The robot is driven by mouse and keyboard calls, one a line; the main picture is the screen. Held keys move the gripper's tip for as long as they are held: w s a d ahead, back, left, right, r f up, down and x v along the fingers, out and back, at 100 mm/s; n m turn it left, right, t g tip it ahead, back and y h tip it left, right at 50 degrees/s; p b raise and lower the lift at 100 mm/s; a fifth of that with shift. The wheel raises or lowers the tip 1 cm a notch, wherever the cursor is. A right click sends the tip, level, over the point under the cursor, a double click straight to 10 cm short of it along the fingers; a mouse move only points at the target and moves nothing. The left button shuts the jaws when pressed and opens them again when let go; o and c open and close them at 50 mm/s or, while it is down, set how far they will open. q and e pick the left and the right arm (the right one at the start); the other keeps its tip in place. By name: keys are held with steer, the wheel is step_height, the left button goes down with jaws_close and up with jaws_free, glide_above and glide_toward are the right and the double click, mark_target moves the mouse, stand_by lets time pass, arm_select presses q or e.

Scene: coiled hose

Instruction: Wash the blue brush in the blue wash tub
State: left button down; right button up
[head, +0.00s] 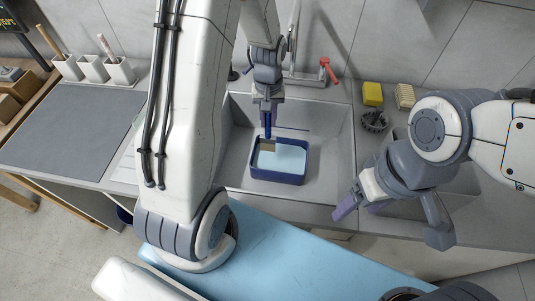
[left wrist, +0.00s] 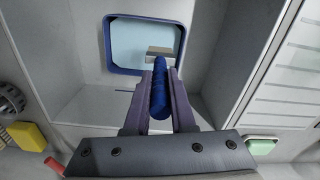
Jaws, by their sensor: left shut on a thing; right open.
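The blue wash tub (head: 302,177) stands in the left sink basin and holds pale blue water. It also shows in the left wrist view (left wrist: 107,45). My left gripper (head: 268,103) is above the tub's back edge, shut on the handle of the blue brush (head: 268,126). In the left wrist view the brush handle (left wrist: 158,92) lies between the two fingers (left wrist: 160,100), and a grey-brown head at its far end overlaps the tub's inside. I cannot tell whether the head touches the water. My right gripper (head: 358,204) is open and empty near the sink's front edge, right of the tub.
A tap with a red lever (head: 328,68) rises behind the sink. A yellow sponge (head: 373,94), a beige block (head: 404,96) and a dark round item (head: 374,122) are on the right. White holders (head: 93,69) with brushes stand at the back left, behind a clear grey mat (head: 65,130).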

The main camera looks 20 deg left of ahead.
mark_target(268, 137)
arm_select(q)
step_height(268, 137, up, 4)
steer(key=p, duration=0.3)
steer(key=shift+r+p, duration=0.1)
steer(key=shift+p, duration=0.3)
